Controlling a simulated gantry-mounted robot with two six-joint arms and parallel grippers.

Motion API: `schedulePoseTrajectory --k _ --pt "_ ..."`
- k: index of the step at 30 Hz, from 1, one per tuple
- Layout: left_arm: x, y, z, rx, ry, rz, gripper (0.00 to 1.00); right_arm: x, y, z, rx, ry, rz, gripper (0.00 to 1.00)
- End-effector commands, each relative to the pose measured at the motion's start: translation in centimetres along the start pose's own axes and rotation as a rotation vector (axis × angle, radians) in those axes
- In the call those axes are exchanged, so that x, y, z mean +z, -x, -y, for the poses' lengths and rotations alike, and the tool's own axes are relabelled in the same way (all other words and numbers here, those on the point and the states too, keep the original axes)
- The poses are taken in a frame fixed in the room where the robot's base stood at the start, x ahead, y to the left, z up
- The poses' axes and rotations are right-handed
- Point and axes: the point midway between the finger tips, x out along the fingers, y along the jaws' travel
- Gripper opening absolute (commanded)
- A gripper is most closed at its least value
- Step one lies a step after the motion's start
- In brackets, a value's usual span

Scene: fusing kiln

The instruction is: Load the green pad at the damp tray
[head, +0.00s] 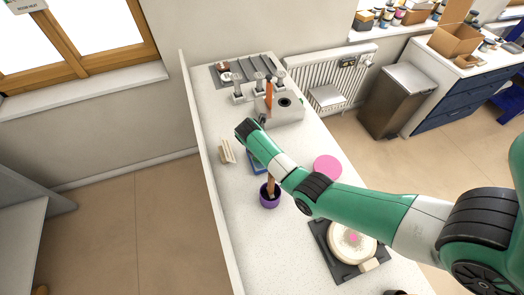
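I cannot pick out a green pad in the head view. A blue tray-like thing (254,169) lies on the white counter, mostly hidden under my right arm; I cannot tell whether it is the damp tray or what it holds. My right arm reaches in from the right across the counter, and its wrist end is above and beside the blue thing. The fingers of my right gripper are hidden or too small to make out. My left gripper is out of view.
A purple cup (269,200) with a brown handle stands below the arm. A pink disc (327,165), a round cream plate (342,248) on a dark base, and cream upright pieces (226,151) are nearby. A grey block (287,112) stands behind. The counter's left middle is clear.

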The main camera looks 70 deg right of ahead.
Motion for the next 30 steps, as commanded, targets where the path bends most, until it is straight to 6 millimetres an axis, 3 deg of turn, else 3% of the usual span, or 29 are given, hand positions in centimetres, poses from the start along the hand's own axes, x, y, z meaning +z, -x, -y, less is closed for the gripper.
schedulePoseTrajectory --k 30 --pt "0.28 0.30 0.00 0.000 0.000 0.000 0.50 -0.25 -0.61 -0.01 0.000 0.000 0.000 0.17"
